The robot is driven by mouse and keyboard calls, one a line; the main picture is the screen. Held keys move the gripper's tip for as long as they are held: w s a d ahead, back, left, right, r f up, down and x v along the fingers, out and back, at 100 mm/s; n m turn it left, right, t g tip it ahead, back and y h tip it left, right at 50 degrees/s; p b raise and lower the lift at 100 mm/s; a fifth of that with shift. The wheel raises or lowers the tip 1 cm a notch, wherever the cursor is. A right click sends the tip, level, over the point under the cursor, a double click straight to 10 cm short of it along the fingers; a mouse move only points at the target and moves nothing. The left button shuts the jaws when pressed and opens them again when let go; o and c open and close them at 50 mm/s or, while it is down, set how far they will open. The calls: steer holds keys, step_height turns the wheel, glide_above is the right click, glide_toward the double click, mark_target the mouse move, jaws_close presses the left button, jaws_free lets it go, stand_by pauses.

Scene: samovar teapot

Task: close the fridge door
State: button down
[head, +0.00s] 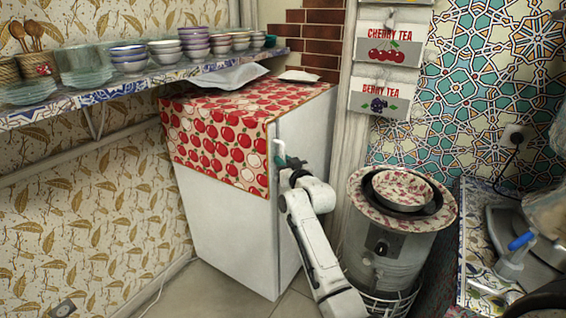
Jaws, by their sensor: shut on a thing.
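The white fridge (225,225) stands against the wall in the middle of the head view. A red-apple cloth (215,135) covers its top and hangs down its left side. Its door (307,125) is the narrow face on the right, seen at a steep angle; I see no clear gap at its edge, so I cannot tell whether it is fully shut. The pale door handle (277,149) is at the door's near upper edge. My gripper (282,163) is shut on the handle; its fingertips are small and partly hidden. My arm covers part of the lower door.
A metal samovar-like drum (375,255) with patterned bowls on top stands close right of my arm. A shelf (120,88) of bowls and glass dishes runs above the fridge's left. A counter (475,225) is at the right. Little bare floor (215,295) shows.

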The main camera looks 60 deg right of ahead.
steer(key=shift+s+d+r, duration=0.15)
steer(key=shift+s+d, duration=0.1)
steer(key=shift+d, duration=0.15)
steer(key=c, duration=1.3)
jaws_free()
steer(key=shift+d, duration=0.15)
steer(key=v, duration=1.1)
steer(key=shift+f, duration=0.2)
